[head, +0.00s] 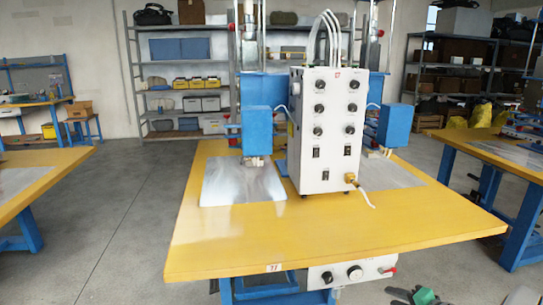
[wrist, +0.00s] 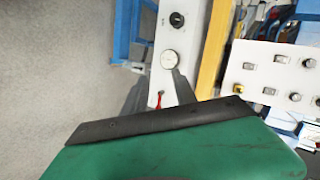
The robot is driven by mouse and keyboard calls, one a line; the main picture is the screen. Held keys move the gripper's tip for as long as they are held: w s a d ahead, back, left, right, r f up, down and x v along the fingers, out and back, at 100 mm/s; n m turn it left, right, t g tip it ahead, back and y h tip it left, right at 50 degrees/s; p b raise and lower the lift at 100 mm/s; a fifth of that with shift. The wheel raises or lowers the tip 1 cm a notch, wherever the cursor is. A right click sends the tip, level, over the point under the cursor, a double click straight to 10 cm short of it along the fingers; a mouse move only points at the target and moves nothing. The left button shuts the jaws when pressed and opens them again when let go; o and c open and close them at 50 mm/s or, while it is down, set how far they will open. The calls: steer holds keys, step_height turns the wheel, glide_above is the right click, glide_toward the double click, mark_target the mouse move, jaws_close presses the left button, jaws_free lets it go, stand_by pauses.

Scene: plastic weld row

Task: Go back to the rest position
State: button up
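My gripper (wrist: 160,82) shows in the wrist view as two dark grey fingers standing apart beyond a black strip and a green body. Nothing is seen between the fingers except the background, where a white panel (wrist: 172,35) with knobs and a red lever shows. In the head view, green and grey parts that look like my gripper and arm (head: 425,296) show at the bottom right edge, partly cut off. They are in front of and below the right part of the yellow table (head: 300,240).
A white control box (head: 325,130) and blue welding machine parts (head: 258,125) stand on the table with a metal plate (head: 240,190). The white panel (head: 352,272) hangs under the table's front edge. Another yellow table (head: 480,160) stands at right; grey floor (head: 115,220) is clear at left.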

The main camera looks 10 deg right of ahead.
steer(key=s+a+r+n+g+p, duration=0.2)
steer(key=a+r+n+g+p, duration=0.45)
steer(key=a+r+p, duration=0.8)
steer(key=s+a+r+n+g+h+p, duration=0.2)
steer(key=s+a+r+n+h+p, duration=0.1)
steer(key=s+a+r, duration=1.1)
steer(key=n+p, duration=0.1)
steer(key=n, duration=0.1)
steer(key=shift+s+a+n, duration=0.35)
steer(key=shift+s+a, duration=0.05)
